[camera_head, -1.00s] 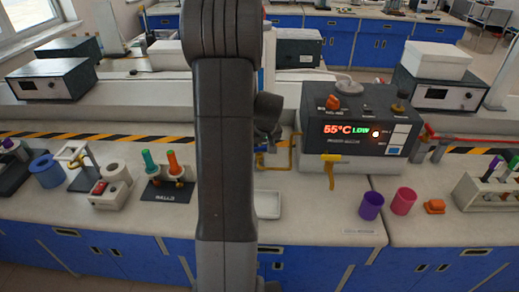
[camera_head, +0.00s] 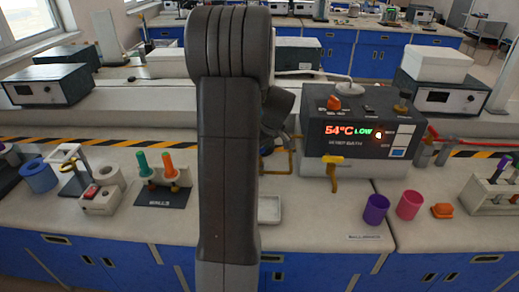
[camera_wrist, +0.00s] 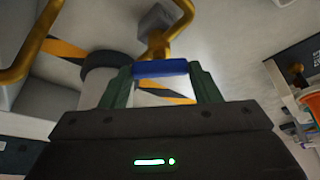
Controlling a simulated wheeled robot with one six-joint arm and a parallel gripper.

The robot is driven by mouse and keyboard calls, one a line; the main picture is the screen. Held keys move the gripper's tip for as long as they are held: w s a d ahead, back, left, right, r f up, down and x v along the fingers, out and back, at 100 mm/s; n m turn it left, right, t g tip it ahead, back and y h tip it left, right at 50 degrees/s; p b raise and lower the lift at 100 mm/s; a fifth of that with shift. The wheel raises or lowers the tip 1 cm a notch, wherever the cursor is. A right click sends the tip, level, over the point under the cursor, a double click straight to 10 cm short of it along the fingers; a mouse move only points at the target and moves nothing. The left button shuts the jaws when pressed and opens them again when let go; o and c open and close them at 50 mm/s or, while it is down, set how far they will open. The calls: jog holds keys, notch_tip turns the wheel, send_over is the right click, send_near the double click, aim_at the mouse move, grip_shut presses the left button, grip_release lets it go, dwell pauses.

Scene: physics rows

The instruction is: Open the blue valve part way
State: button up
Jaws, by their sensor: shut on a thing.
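The blue valve handle (camera_wrist: 162,69) is a short blue bar on brass-coloured pipework (camera_wrist: 160,40) in the wrist view. My gripper (camera_wrist: 160,72) has its green fingers at the two ends of the bar and is shut on it. In the head view my dark arm covers most of this spot. Only a small bit of the brass pipe (camera_head: 291,158) shows to the right of the arm. How far the valve is turned cannot be told.
A water bath (camera_head: 355,130) reading 54°C LOW stands right of the pipe, with a yellow-handled tap (camera_head: 333,172) in front. A white tray (camera_head: 269,209) sits below. Purple (camera_head: 376,208) and pink (camera_head: 409,205) cups stand to the right.

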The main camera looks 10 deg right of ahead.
jog(key=o, duration=1)
jog(key=shift+r, duration=0.1)
jog(key=v, duration=1.3)
jog(key=shift+s+d+r, duration=0.15)
jog(key=shift+s+r, duration=0.05)
jog(key=shift+r, duration=0.05)
